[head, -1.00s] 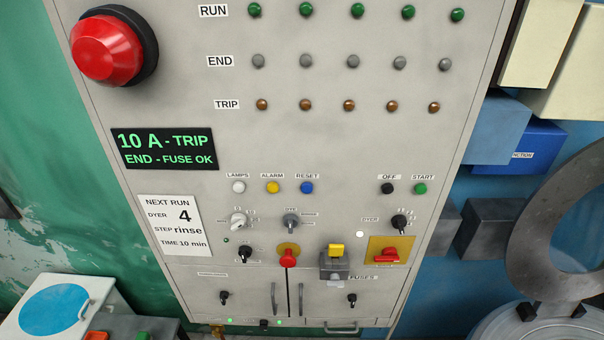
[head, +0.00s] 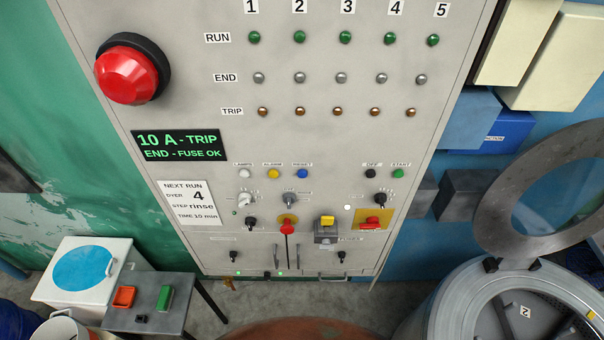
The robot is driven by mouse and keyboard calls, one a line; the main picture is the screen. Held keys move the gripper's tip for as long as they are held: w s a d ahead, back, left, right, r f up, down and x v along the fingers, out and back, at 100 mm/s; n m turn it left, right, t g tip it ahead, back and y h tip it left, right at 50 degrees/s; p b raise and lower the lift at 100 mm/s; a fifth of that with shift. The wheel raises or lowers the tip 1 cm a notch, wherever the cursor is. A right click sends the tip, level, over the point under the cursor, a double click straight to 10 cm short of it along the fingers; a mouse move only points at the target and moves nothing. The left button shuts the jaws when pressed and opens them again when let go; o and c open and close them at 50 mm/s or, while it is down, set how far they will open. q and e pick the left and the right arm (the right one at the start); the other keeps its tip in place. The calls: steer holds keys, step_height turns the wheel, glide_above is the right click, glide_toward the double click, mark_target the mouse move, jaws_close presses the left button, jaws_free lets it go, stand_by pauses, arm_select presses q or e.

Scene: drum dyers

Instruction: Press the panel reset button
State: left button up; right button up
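The control panel (head: 300,140) fills the middle of the head view. The blue reset button (head: 302,174) sits under a RESET label, in a row with a white lamps button (head: 244,174) and a yellow alarm button (head: 273,174) to its left. A black off button (head: 370,174) and a green start button (head: 398,174) are to its right. A dark display (head: 180,146) reads "10 A - TRIP, END - FUSE OK". Neither of my grippers is in view.
A large red button (head: 127,75) is at the panel's upper left. A grey table (head: 150,320) with orange and green items stands at lower left, beside a white box (head: 83,279). An open round drum (head: 500,310) stands at lower right. Grey floor shows below the panel.

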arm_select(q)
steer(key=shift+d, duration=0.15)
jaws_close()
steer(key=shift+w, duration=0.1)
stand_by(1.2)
